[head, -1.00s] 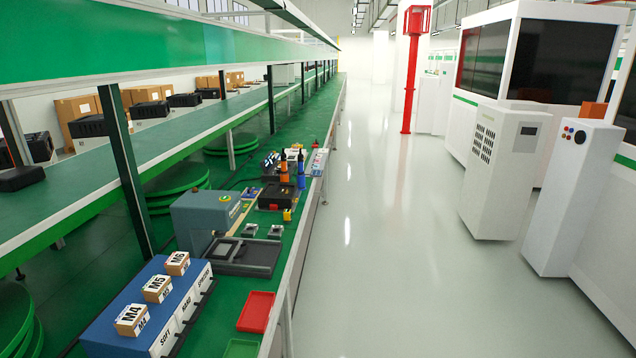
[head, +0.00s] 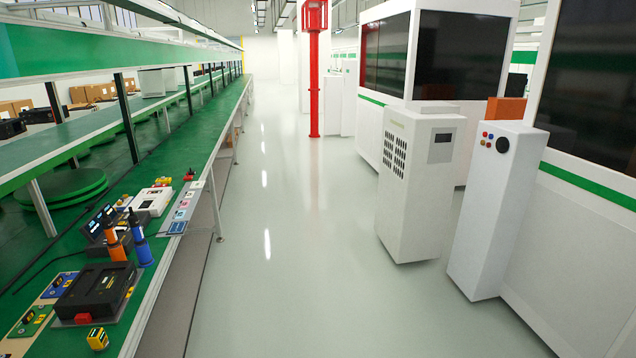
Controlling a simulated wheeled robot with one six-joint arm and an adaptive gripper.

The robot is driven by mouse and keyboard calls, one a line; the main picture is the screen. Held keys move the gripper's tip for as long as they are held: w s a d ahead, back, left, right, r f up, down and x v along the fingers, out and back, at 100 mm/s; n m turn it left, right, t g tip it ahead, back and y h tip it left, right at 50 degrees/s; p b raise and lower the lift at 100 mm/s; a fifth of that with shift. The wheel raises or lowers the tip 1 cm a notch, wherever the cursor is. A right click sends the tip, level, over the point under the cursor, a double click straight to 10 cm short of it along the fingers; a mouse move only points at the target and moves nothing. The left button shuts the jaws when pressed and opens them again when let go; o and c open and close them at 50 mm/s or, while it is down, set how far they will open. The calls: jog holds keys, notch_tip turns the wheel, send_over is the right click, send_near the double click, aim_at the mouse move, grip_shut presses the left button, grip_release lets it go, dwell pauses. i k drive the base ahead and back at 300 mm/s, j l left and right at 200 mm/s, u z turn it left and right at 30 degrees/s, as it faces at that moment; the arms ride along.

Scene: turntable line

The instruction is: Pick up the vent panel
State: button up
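I cannot make out a loose vent panel in the head view. The only vent-like part that shows is a patch of dark slots (head: 395,150) on the front of a white floor cabinet (head: 412,205), and it looks like part of that cabinet. My gripper is not in view.
The green workbench (head: 172,150) runs along the left. On it are a black case (head: 92,290), a yellow block (head: 97,339), an orange tool (head: 115,246), a blue tool (head: 140,245) and a white device (head: 152,201). A second white cabinet (head: 492,215) stands right. The aisle floor (head: 285,230) is clear.

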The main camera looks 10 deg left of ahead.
aim_at(125, 201)
jog(key=i+u, duration=0.1)
jog(key=i, duration=0.5)
jog(key=i+l+u, duration=0.1)
jog(key=i, duration=0.45)
jog(key=i+l+u, duration=0.1)
jog(key=i, duration=0.45)
jog(key=i+j+u, duration=0.1)
jog(key=i+u, duration=0.35)
jog(key=i+l+u, duration=0.15)
jog(key=i+u, duration=0.35)
jog(key=i, duration=0.15)
jog(key=i+l+u, duration=0.3)
jog(key=i+u, duration=0.15)
jog(key=i+l+u, duration=0.15)
jog(key=i+u, duration=0.25)
jog(key=i, duration=0.05)
